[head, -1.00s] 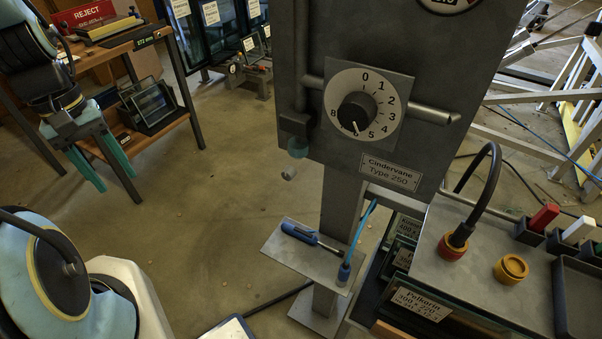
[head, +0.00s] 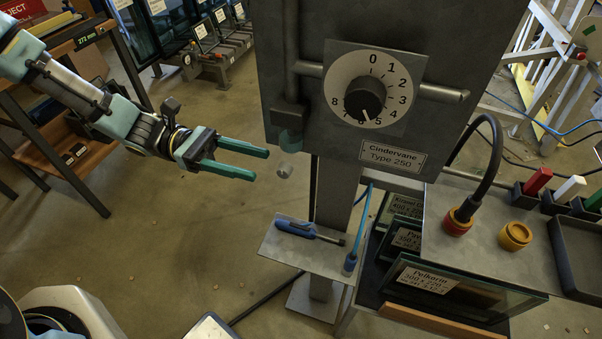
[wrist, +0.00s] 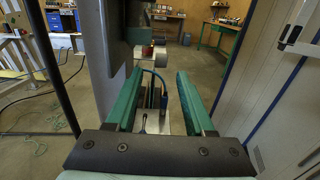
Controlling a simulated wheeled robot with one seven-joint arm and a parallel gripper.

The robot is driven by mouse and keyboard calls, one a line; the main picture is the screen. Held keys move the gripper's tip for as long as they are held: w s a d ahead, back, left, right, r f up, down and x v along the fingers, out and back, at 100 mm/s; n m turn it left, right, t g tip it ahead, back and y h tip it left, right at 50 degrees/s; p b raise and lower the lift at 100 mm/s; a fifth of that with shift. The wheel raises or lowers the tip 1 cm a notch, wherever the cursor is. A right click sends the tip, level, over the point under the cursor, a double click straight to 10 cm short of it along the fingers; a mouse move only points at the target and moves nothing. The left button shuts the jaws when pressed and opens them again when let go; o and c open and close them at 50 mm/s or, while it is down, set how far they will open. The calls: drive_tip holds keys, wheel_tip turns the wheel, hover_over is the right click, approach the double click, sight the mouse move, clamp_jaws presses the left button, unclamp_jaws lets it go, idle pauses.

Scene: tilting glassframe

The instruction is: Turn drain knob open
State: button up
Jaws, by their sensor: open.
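A grey panel (head: 290,60) on a post carries a filter unit at its lower left, with a dark block (head: 287,115) and a greenish bowl (head: 291,138). A small pale grey knob (head: 285,170) sits just below the bowl; it appears to be the drain knob. My gripper (head: 261,164) is open and empty, its two green fingers pointing right towards the knob. The fingertips are close to the knob's left side and appear apart from it. In the wrist view, the small grey knob (wrist: 143,52) appears ahead, beyond the fingers.
A numbered dial (head: 365,98) is on the panel. Below, a small shelf (head: 285,250) holds a blue-handled screwdriver (head: 295,228). To the right, a grey bench (head: 470,265) carries a black hose (head: 480,130) and stands beside labelled glass panes (head: 430,278).

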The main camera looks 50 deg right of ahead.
sight(284, 171)
drive_tip(key=p+x, duration=0.2)
drive_tip(key=x, duration=0.8)
drive_tip(key=shift+c, duration=0.2)
clamp_jaws()
